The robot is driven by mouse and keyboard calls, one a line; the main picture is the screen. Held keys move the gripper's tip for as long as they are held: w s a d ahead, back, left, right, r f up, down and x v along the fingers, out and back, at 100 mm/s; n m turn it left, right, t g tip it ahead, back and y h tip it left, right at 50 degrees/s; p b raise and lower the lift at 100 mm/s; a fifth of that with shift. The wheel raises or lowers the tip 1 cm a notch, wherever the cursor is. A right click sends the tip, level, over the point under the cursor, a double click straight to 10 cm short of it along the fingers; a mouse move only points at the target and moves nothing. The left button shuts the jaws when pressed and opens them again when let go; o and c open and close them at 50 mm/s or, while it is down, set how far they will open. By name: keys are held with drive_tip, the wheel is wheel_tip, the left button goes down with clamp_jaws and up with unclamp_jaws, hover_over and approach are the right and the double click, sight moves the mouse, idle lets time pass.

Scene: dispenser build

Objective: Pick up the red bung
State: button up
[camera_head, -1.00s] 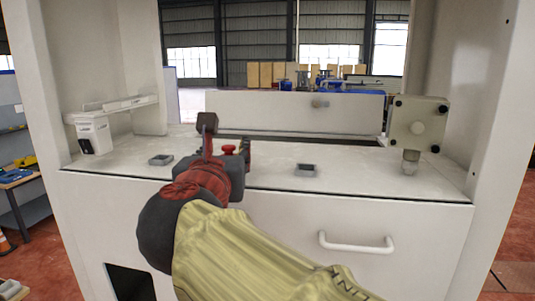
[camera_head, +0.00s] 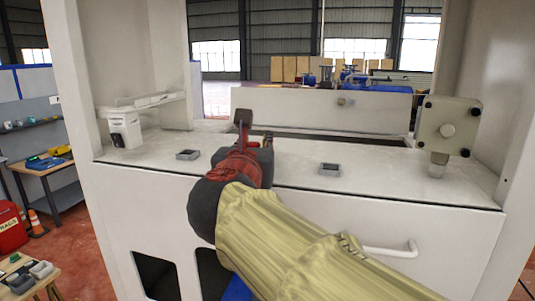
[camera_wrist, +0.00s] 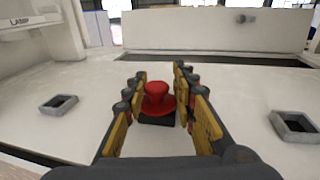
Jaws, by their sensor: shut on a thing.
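The red bung (camera_wrist: 158,98) shows in the wrist view between the fingers of my gripper (camera_wrist: 161,84). It has a round red top and a wider flared red brim. The fingers with yellow pads stand on both sides of it and are shut on it. A dark square shape lies just below the brim; I cannot tell whether the bung still touches it. In the head view my gripper (camera_head: 254,136) is over the white counter, and its dark and red body hides the bung.
Two small grey square sockets, left (camera_head: 187,154) and right (camera_head: 329,169), sit on the white counter (camera_head: 385,178). A grey box on a post (camera_head: 449,130) stands at the right. A white dispenser (camera_head: 124,129) is at the left. A low white panel (camera_head: 320,111) runs along the back.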

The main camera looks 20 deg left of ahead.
sight(252, 144)
drive_tip(key=shift+r, duration=0.15)
drive_tip(key=shift+c, duration=0.5)
drive_tip(key=shift+a+r+p, duration=0.1)
drive_tip(key=shift+r+p, duration=0.45)
drive_tip(key=shift+p, duration=0.05)
drive_tip(key=r+p, duration=0.1)
drive_tip(key=s+r+p, duration=0.1)
drive_tip(key=r, duration=0.1)
drive_tip(key=shift+r+p, duration=0.2)
drive_tip(key=shift+p, duration=0.2)
clamp_jaws()
drive_tip(key=s+d+r+p, duration=0.5)
drive_tip(key=s+r, duration=0.3)
drive_tip(key=s, duration=0.4)
drive_tip(key=shift+s+r, duration=0.1)
drive_tip(key=shift+o, duration=1)
unclamp_jaws()
clamp_jaws()
